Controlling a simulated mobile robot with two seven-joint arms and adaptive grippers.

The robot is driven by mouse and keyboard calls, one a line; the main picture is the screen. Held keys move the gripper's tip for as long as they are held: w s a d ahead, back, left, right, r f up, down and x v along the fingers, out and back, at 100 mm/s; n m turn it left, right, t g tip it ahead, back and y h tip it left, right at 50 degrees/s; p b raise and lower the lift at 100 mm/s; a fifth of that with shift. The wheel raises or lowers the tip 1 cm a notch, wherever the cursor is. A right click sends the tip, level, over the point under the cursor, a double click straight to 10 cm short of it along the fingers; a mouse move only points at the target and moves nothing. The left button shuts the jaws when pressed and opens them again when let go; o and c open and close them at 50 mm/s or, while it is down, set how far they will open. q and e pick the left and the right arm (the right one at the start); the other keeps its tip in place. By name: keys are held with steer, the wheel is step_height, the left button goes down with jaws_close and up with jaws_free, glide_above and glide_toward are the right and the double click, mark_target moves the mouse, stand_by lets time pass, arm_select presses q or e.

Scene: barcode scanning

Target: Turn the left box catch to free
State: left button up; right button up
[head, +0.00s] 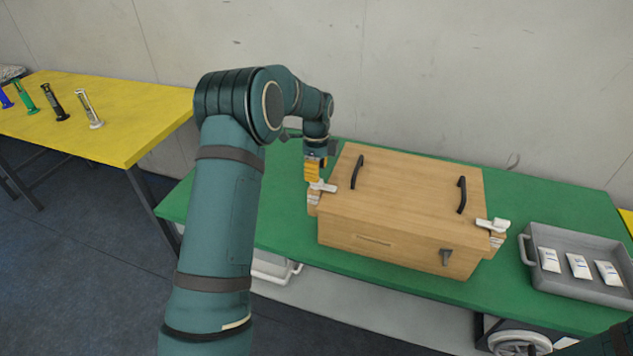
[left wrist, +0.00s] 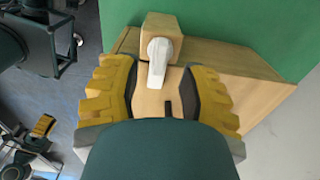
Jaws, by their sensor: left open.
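The wooden box (head: 405,195) stands on the green table with its lid down. Its left catch (head: 323,186) is a white lever on a small wooden block at the box's left side. The catch also shows in the left wrist view (left wrist: 158,62), between my fingers. My left gripper (head: 313,176), with yellow fingers, is just above the left catch. In the left wrist view the gripper (left wrist: 162,75) is open, with a finger on each side of the lever and a gap visible on both sides. Whether either finger touches it is unclear.
A second white catch (head: 494,224) is on the box's right side. Two black handles are on the lid. A grey tray (head: 575,288) with white tubes stands right of the box. A yellow table (head: 120,120) with several small upright objects is at the left.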

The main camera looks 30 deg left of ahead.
mark_target(323, 184)
arm_select(q)
steer(key=shift+f, duration=1.8)
steer(key=shift+c, duration=0.4)
jaws_close()
